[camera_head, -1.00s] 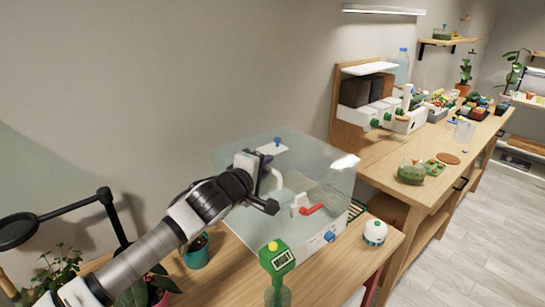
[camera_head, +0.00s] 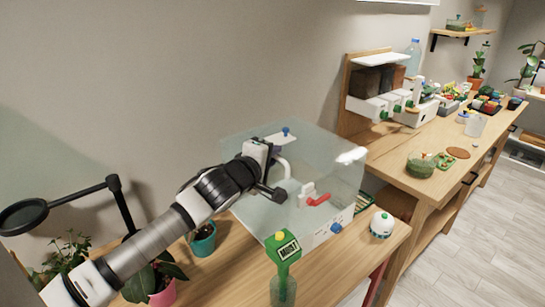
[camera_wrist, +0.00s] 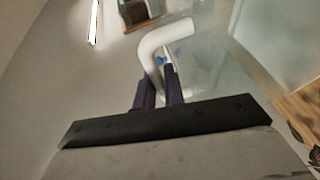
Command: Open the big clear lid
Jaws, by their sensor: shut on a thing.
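The big clear lid (camera_head: 325,152) is a see-through top on a clear box on the wooden bench, in the middle of the head view. A white curved handle (camera_head: 285,169) belongs to it; the handle (camera_wrist: 165,38) also shows large in the wrist view. My gripper (camera_head: 271,163) is at the handle, with both dark fingers (camera_wrist: 158,88) closed on its near end. The grip point itself is partly hidden. The clear walls make it hard to tell whether the lid is raised at all.
A red lever (camera_head: 318,200) shows in the box. A teal pot (camera_head: 203,242) and a black lamp (camera_head: 115,205) are at the left. A second bench (camera_head: 420,195) is at right.

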